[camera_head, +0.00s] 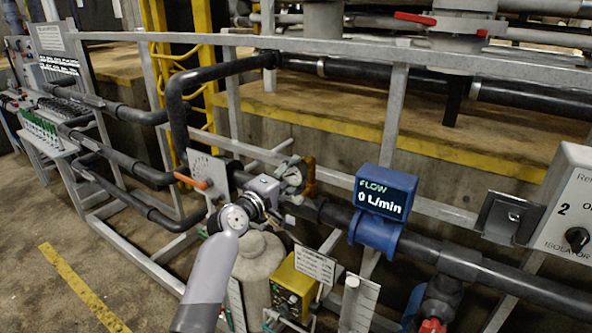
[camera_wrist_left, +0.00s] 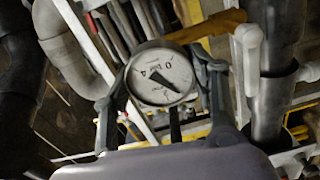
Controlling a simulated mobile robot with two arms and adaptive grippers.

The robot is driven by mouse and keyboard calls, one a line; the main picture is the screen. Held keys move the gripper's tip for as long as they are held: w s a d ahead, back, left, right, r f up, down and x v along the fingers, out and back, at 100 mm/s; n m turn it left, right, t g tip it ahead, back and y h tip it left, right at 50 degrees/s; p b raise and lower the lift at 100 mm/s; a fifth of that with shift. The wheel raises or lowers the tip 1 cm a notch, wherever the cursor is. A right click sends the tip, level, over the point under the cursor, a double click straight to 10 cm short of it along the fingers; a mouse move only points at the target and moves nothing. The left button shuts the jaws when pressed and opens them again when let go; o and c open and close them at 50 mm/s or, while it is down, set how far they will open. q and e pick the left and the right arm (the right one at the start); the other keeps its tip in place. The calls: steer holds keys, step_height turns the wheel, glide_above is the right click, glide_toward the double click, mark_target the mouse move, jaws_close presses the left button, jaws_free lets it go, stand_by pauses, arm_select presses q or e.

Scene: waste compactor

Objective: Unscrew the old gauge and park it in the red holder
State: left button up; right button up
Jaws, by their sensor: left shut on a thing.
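The old gauge (camera_head: 293,176) is a small round dial with a white face, next to an orange-brown pipe fitting (camera_head: 309,178) in the head view. In the left wrist view the gauge (camera_wrist_left: 160,77) faces me, with dark marks and a needle. My left gripper (camera_head: 282,184) reaches in from below left and is shut on the gauge. In the left wrist view one finger of the left gripper (camera_wrist_left: 163,108) is on each side of the dial. Its stem is mostly hidden. I cannot make out a red holder. My right gripper is not in view.
A blue flow display (camera_head: 380,205) reading 0 L/min sits on the dark pipe to the right. A yellow box (camera_head: 291,290) and a grey tank (camera_head: 258,262) stand below the gripper. Grey rails (camera_head: 395,110) run behind. Open floor (camera_head: 50,215) lies at left.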

arm_select(q)
steer(key=shift+r, duration=0.1)
steer(key=shift+s+a+p, duration=0.25)
steer(key=shift+s+p, duration=0.15)
steer(key=shift+p, duration=0.15)
stand_by(0.6)
steer(key=shift+s+a, duration=0.1)
steer(key=shift+s, duration=0.05)
steer(key=shift+p+v, duration=1.15)
steer(key=shift+v, duration=0.7)
steer(key=shift+s+a, duration=0.2)
steer(key=shift+s, duration=0.1)
